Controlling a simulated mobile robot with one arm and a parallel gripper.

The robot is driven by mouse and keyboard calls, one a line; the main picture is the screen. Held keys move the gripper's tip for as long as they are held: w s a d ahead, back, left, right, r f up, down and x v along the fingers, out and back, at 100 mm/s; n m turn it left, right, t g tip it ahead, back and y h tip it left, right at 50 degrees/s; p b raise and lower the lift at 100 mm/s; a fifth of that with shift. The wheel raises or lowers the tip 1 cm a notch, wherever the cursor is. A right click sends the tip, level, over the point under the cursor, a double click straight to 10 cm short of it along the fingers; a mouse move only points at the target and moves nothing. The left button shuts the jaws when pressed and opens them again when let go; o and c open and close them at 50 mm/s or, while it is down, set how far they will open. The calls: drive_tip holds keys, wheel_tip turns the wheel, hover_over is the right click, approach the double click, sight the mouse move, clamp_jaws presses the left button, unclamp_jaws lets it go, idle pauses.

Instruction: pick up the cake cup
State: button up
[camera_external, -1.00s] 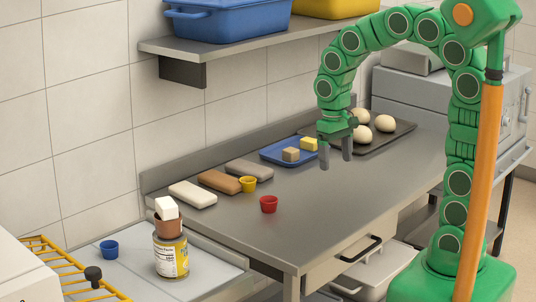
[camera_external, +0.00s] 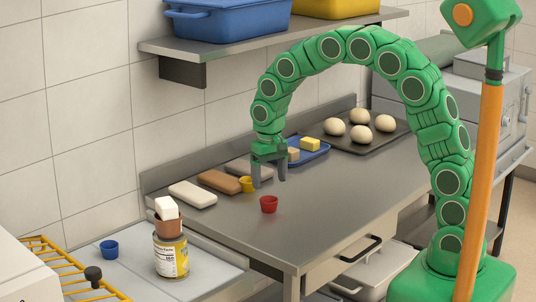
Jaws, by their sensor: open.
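Several small cups could be the cake cup. A yellow cup (camera_external: 245,185) and a red cup (camera_external: 268,204) stand on the steel counter. A blue cup (camera_external: 109,249) stands on the lower left surface. My gripper (camera_external: 269,180) is open, fingers pointing down, and holds nothing. In the picture its fingertips are just above the red cup. The left finger is close to the right of the yellow cup; I cannot tell whether they touch.
White (camera_external: 193,195), brown (camera_external: 219,181) and grey blocks lie along the back. A blue tray (camera_external: 318,158) holds small blocks; a dark tray (camera_external: 381,143) holds several dough balls. A can (camera_external: 170,257) carries a brown cup and white block. The counter front is clear.

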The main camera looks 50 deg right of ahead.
sight(269, 198)
drive_tip(key=shift+a+f, duration=0.1)
drive_tip(key=shift+f, duration=3.85)
drive_tip(key=c, duration=1)
